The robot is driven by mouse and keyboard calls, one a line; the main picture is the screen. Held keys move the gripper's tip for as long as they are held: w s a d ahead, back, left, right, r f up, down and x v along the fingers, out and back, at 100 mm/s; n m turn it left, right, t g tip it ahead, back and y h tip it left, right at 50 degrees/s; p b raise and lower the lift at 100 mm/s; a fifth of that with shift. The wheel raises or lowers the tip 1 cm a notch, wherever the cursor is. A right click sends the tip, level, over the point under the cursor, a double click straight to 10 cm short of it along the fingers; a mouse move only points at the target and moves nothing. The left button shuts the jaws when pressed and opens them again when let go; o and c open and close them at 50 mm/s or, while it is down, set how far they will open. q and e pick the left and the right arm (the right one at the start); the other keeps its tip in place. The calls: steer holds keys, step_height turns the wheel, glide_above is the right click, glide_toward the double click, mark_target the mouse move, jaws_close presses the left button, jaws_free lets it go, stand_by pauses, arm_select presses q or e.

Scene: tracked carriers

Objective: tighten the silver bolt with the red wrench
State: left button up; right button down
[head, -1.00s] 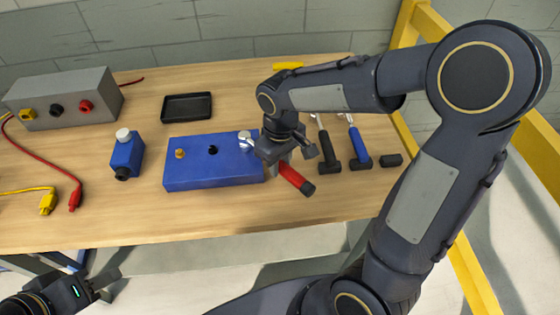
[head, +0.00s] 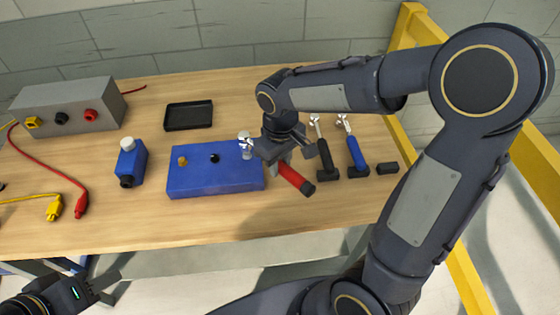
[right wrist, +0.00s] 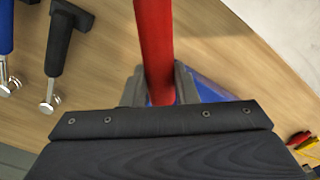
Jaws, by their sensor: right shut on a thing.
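The silver bolt (head: 245,136) stands at the right end of the top of a blue block (head: 205,183) on the bench, close to my right gripper. My right gripper (head: 281,158) is shut on the red wrench (head: 292,176), whose handle slants down to the right. The red handle (right wrist: 154,45) also shows between the fingers in the right wrist view. The wrench's silver head (head: 246,148) is at the bolt; I cannot tell whether it fits around it or only lies beside it. My left gripper (head: 108,286) is open and empty at the lower left, off the bench.
A brass bolt (head: 182,161) and a black bolt (head: 214,158) are on the same block. A black wrench (head: 325,157) and a blue wrench (head: 355,151) stand to the right. A blue bottle (head: 131,163), a black tray (head: 188,116), a grey box (head: 70,108) and cables lie left and behind.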

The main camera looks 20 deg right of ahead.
step_height(320, 180, up, 4)
steer(key=p, duration=0.3)
stand_by(0.4)
